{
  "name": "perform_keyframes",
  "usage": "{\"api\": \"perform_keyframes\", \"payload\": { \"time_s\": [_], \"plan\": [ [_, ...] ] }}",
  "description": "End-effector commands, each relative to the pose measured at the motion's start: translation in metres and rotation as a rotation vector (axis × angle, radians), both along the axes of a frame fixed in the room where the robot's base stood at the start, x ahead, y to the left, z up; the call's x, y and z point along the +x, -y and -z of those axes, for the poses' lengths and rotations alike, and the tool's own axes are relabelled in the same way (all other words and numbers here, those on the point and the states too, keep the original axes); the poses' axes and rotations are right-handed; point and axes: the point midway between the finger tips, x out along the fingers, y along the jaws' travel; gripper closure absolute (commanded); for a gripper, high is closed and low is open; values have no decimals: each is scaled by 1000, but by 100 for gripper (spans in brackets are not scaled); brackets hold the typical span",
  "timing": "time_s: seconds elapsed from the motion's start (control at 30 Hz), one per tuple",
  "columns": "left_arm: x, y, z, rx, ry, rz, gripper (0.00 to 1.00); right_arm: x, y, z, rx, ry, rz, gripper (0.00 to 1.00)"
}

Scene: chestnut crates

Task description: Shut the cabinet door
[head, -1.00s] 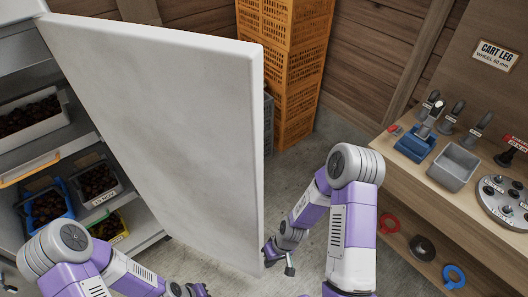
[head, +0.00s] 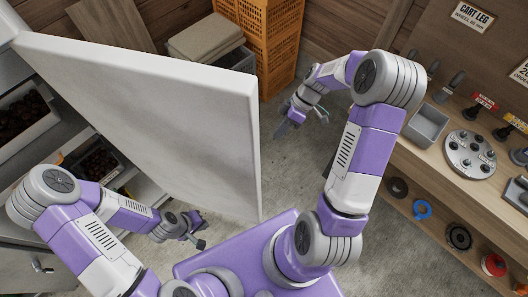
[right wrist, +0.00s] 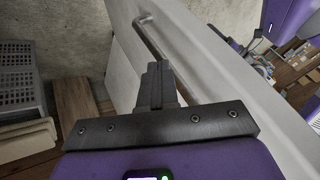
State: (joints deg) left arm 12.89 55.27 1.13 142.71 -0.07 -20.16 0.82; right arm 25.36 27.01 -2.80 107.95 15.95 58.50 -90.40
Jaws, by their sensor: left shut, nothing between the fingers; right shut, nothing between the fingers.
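The white cabinet door (head: 150,110) stands wide open, jutting out from the cabinet (head: 25,150) at the left. My left gripper (head: 201,236) is shut and empty, low on the shelf side of the door, near its lower edge. My right gripper (head: 284,128) is shut and empty on the other side, to the right of the door and apart from it in the head view. In the right wrist view its closed dark fingers (right wrist: 157,82) appear in front of the door's outer face (right wrist: 205,50), overlapping a metal bar handle (right wrist: 150,36). I cannot tell whether they touch.
A wooden bench (head: 440,185) with tools and wheels lines the right. Grey floor is clear between door and bench.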

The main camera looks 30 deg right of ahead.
Motion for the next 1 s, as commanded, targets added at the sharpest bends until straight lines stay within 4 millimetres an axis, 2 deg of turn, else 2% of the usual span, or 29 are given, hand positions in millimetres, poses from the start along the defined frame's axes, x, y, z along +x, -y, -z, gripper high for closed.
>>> {"api": "perform_keyframes", "payload": {
  "time_s": [0.37,0.6,1.0],
  "plan": [
    [0,0,-8,0,0,0,100,-8,-50,64,1,-6,-2,100],
    [0,0,-18,0,0,0,100,-31,-69,60,0,-2,0,100],
    [0,0,-18,0,0,0,100,-36,-74,61,-1,0,1,100]
  ]
}}
